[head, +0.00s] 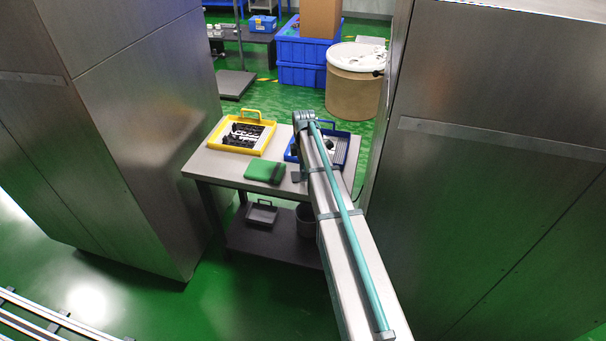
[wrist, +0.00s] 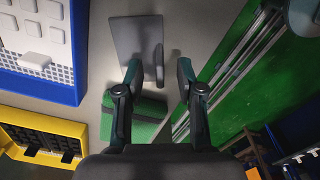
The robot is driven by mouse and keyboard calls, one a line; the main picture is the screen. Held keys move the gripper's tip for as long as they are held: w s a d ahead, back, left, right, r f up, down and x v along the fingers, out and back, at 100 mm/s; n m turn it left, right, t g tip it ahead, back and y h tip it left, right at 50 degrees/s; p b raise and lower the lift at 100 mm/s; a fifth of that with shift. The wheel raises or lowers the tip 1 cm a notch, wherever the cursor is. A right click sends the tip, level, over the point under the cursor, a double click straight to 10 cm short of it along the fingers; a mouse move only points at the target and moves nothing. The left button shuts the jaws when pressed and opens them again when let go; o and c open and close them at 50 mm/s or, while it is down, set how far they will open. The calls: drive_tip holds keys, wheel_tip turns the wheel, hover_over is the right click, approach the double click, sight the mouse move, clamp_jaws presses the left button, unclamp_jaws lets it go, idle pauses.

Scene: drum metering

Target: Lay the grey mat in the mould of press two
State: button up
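A flat grey piece, which looks like the grey mat (wrist: 128,38), lies on the table in the wrist view, near the table's edge. A narrower, darker grey strip (wrist: 159,65) shows along its right side; I cannot tell whether it is part of the mat. My gripper (wrist: 158,75) is open, with its fingertips pointing toward the mat's near right part. The strip appears between the fingers, with a gap on each side. I cannot tell the height of the fingertips above it. In the head view my arm hides most of this area. No press mould can be made out.
The table (head: 222,165) also holds a yellow tray (head: 222,147) with black parts, a blue tray (head: 345,135) and a green block-like item (head: 265,172). Tall metal cabinets (head: 150,130) (head: 500,200) flank the table closely.

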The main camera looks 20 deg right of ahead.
drive_tip(key=shift+f, duration=0.45)
drive_tip(key=shift+c, duration=0.3)
clamp_jaws()
drive_tip(key=shift+r, duration=0.1)
